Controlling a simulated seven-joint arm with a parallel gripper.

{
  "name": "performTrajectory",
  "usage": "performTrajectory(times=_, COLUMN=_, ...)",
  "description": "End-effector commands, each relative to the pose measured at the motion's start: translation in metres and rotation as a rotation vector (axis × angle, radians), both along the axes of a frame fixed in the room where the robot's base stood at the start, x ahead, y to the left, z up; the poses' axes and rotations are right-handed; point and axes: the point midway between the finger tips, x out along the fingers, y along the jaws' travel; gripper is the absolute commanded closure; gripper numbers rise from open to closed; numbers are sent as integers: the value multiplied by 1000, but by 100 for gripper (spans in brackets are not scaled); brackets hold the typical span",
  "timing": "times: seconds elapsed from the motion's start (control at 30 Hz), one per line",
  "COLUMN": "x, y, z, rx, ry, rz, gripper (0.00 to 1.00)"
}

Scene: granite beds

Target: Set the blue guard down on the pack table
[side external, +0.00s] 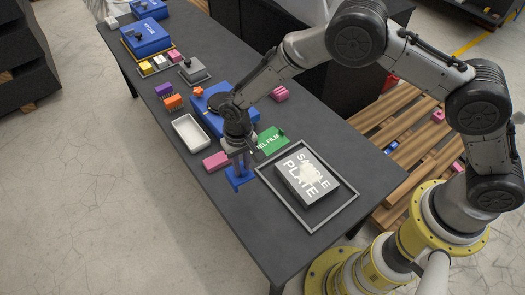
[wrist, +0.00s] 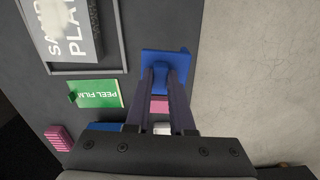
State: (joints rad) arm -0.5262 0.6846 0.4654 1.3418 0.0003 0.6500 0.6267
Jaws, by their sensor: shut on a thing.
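The blue guard (side external: 239,180) is between the fingers of my gripper (side external: 239,161), at the near long edge of the dark table (side external: 265,235). In the wrist view the guard (wrist: 178,57) shows a wide flat plate and a raised middle part between the fingertips of my gripper (wrist: 164,78). The gripper is shut on this raised part and points down. The guard is over or on bare table close to the edge, with pale floor beyond. I cannot tell whether its underside touches the table.
The sample plate (side external: 306,177) lies in a grey frame (side external: 345,196) right of the guard. A green peel film card (side external: 271,140), a pink block (side external: 215,161) and a white tray (side external: 190,133) are close by. The table's near right end is clear.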

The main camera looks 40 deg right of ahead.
Motion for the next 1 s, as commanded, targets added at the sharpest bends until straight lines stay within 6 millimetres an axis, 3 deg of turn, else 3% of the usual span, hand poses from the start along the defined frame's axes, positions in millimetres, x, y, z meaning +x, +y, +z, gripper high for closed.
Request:
performTrajectory(times=0.17, x=-8, y=14, z=-2, rx=0, ry=0, rz=34, gripper=100)
performTrajectory(times=1.0, x=-8, y=14, z=-58, rx=0, ry=0, rz=35, gripper=100)
